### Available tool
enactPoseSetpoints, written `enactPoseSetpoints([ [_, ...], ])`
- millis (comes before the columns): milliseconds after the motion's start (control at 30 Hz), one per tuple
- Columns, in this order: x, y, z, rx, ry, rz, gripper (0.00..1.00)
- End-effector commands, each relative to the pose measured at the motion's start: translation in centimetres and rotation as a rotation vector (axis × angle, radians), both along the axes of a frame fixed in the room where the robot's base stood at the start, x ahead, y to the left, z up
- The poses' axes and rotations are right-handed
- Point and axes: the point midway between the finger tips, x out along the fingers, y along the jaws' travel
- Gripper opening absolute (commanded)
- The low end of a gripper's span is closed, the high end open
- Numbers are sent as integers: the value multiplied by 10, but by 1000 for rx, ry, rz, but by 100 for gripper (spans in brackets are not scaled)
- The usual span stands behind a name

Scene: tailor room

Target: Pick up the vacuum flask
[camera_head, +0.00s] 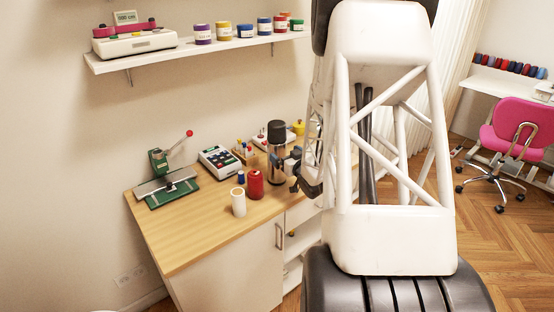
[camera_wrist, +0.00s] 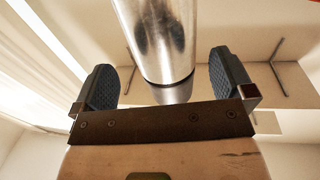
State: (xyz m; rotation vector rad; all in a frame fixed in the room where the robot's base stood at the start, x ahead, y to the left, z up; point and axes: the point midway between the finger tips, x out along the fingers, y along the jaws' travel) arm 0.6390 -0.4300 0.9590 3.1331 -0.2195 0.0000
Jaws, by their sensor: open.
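The vacuum flask (camera_head: 277,168) stands upright on the wooden desk, with a steel body and a black top. In the wrist view its shiny metal body (camera_wrist: 160,45) lies between the two dark ribbed fingers of my gripper (camera_wrist: 164,62), with a visible gap on each side. In the head view my gripper (camera_head: 293,167) is just right of the flask, at the height of its body. My gripper is open. My arm hides part of the desk behind and to the right.
A red thread spool (camera_head: 255,185) and a white one (camera_head: 238,202) stand left of the flask. A calculator-like device (camera_head: 219,161) and a green press (camera_head: 168,180) are farther left. The desk's front left (camera_head: 185,235) is clear. A shelf (camera_head: 190,51) hangs above.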

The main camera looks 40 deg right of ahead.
Motion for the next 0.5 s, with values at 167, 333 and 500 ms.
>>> enactPoseSetpoints([
  [167, 7, -1, -1, 1, 0, -1, 100],
  [333, 7, -1, -1, 1, 0, -1, 100],
  [500, 8, -1, -1, 1, 0, -1, 100],
])
